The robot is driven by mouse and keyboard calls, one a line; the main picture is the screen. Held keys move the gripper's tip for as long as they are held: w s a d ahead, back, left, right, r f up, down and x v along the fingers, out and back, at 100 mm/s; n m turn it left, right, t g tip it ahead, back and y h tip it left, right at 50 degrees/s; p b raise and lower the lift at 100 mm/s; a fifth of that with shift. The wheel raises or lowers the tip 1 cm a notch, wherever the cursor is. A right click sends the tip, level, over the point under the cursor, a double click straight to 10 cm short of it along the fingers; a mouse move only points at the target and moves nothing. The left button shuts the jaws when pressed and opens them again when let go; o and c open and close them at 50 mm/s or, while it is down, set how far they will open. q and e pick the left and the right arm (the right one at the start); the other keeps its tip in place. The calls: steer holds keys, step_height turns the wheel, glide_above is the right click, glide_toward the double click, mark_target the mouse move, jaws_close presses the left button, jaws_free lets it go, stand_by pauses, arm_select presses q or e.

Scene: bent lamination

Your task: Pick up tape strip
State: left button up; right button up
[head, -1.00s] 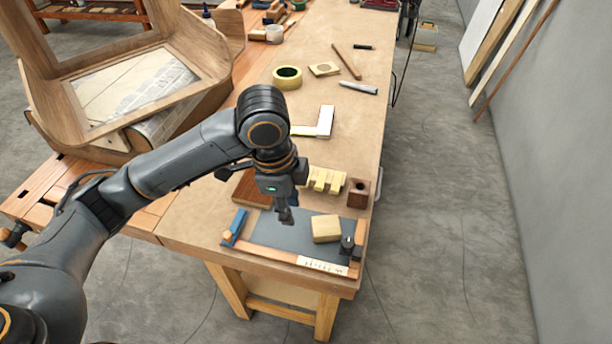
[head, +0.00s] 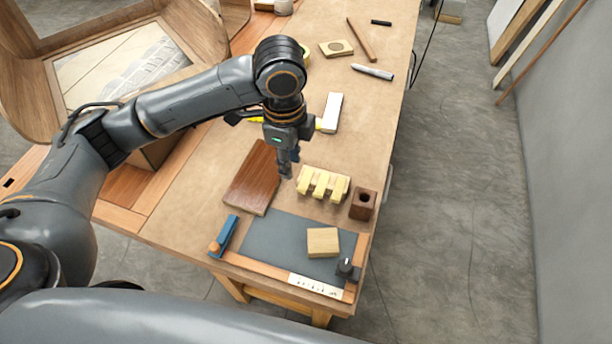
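Several pale yellow tape strips (head: 323,184) lie side by side over a small holder on the bench, right of a dark brown board. My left gripper (head: 286,176) points down just left of the strips, over the right edge of the board. It appears apart from the strips, though its exact height is unclear. Its fingers are small and seen nearly edge-on, so their opening cannot be made out. No strip is visible in it. My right gripper is out of view.
The brown board (head: 254,180) lies beside the strips. A dark wooden block with a hole (head: 363,204) stands to their right. In front, a grey mat (head: 275,243) carries a light wooden block (head: 323,242); a blue tool (head: 224,236) lies at its left. The bench's right edge is close.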

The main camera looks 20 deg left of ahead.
mark_target(299, 189)
arm_select(q)
steer(key=f, duration=0.2)
steer(key=f+p, duration=0.1)
steer(key=f, duration=0.1)
steer(key=d+f, duration=0.1)
steer(key=f, duration=0.2)
steer(key=shift+w+d+f, duration=0.1)
steer(key=shift+w, duration=0.25)
step_height(299, 189, down, 2)
steer(key=shift+w+f+p, duration=0.1)
steer(key=shift+p, duration=0.25)
steer(key=shift+f, duration=0.15)
jaws_close()
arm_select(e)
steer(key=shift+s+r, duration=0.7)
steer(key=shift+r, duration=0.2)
